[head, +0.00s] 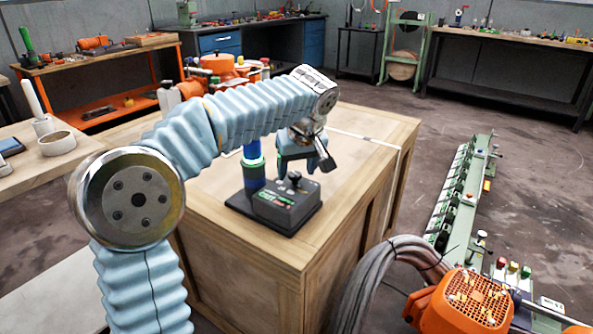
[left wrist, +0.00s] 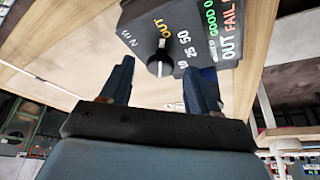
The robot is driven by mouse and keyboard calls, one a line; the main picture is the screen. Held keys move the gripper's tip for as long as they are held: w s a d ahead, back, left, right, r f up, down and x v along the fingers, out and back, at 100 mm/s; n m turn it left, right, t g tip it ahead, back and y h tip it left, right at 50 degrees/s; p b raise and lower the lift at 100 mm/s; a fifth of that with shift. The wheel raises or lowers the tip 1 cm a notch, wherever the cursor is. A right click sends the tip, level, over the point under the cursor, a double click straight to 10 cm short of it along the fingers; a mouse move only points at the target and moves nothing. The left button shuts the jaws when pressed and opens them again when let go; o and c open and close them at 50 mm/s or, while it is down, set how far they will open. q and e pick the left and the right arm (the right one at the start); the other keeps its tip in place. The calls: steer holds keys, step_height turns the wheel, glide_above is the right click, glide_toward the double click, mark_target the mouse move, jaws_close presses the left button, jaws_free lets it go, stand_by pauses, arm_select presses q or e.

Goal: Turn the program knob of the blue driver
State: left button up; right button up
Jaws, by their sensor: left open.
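The blue driver has a dark box (head: 287,203) with printed labels and a blue upright cylinder (head: 253,172) behind it, on a black base plate on the wooden crate. A small dark knob (head: 294,177) stands on the box. In the left wrist view, a knob with a pale pointer (left wrist: 160,60) sits on the dark panel (left wrist: 205,45) among the marks 10, 25, 50 and OUT. My left gripper (head: 309,162) is above the box. In the wrist view its two fingers (left wrist: 159,72) are apart, with this knob in line between the tips, not gripped. My right gripper is not in view.
The crate top (head: 350,150) has bare wood to the right of the driver. An orange machine (head: 218,64) stands on its far side. A green rail (head: 462,185), thick grey cables (head: 385,270) and an orange motor (head: 466,303) are at the right. Benches line the walls.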

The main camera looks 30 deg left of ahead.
arm_select(q)
steer(key=shift+a+f, duration=0.15)
steer(key=shift+f, duration=0.25)
steer(key=shift+c, duration=0.4)
steer(key=c, duration=1)
steer(key=shift+o, duration=0.2)
steer(key=shift+m, duration=0.3)
steer(key=m+t, duration=0.1)
steer(key=m, duration=0.1)
steer(key=shift+a+r+m+h, duration=0.1)
steer(key=shift+a+m+h, duration=0.05)
steer(key=shift+m+h, duration=0.2)
steer(key=shift+a+m+t+h+p, duration=0.15)
steer(key=shift+m+h, duration=0.3)
steer(key=shift+m, duration=0.65)
steer(key=shift+m+t+h+p, duration=0.2)
steer(key=shift+m+h, duration=0.2)
steer(key=shift+m, duration=0.65)
